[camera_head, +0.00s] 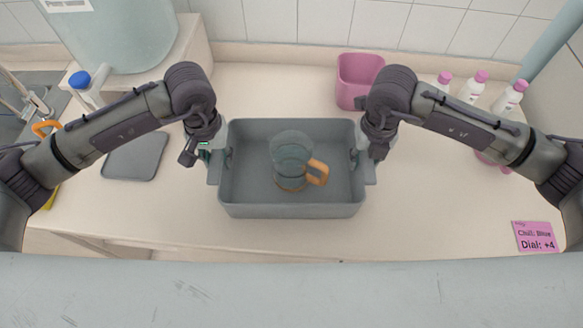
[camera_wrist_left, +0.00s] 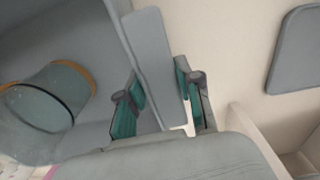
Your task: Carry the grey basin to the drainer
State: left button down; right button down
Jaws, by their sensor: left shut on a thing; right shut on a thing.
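The grey basin (camera_head: 290,210) is in the middle of the head view, over the pale counter; I cannot tell whether it is lifted or resting. A glass vessel with an orange-brown handle (camera_head: 293,160) stands inside it. My left gripper (camera_head: 212,165) is shut on the basin's left handle, and the wrist view shows the two teal-padded fingers (camera_wrist_left: 160,105) on either side of the grey handle plate (camera_wrist_left: 150,60). My right gripper (camera_head: 367,165) is shut on the basin's right handle, its fingertips partly hidden by the wrist. I cannot make out the drainer for certain.
A flat grey mat (camera_head: 134,156) lies left of the basin. A pink bin (camera_head: 358,75) stands behind it at the right. Several pink-capped bottles (camera_head: 472,88) stand at the back right, and a pink note (camera_head: 535,237) is at the front right. A sink area (camera_head: 30,100) is far left.

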pick_arm(q)
jog(key=shift+w+r, duration=0.1)
jog(key=shift+r, duration=0.05)
pick_arm(e)
jog(key=shift+w+r, duration=0.1)
jog(key=shift+r, duration=0.05)
